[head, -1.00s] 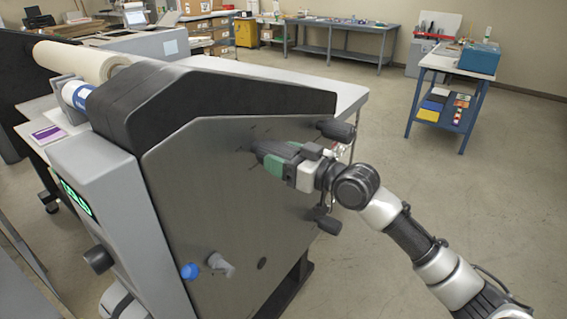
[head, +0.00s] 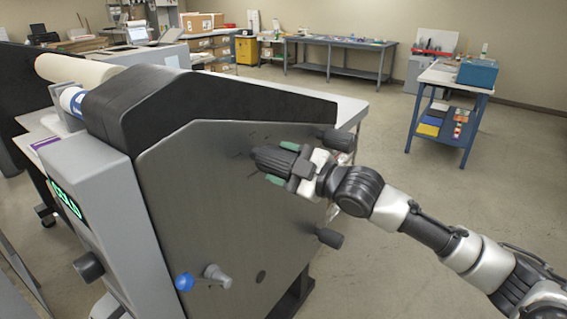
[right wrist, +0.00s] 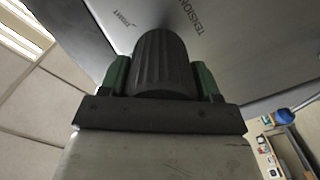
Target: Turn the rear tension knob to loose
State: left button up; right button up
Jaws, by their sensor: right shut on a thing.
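The tension knob (head: 270,158) is black and ribbed, on the grey side panel (head: 200,200) of the laminator. It fills the middle of the right wrist view (right wrist: 163,62), with the printed words TENSION and TIGHT partly visible on the panel behind it. Its pointer mark, if any, is hidden. My right gripper (head: 281,162) reaches in from the right and is shut on this knob, one green-padded finger on each side. The pads also show in the right wrist view (right wrist: 162,80). My left gripper is out of view.
Two dark knobs (head: 335,139) (head: 330,237) stick out near the panel's rear edge. A blue-knobbed part (head: 184,282) and a grey crank (head: 217,275) sit low on the panel. The floor to the right is clear up to a blue cart (head: 447,105).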

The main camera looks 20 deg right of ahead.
jog(key=shift+n, duration=0.8)
jog(key=o, duration=0.9)
jog(key=shift+b+v, duration=1.45)
jog(key=shift+v, duration=4)
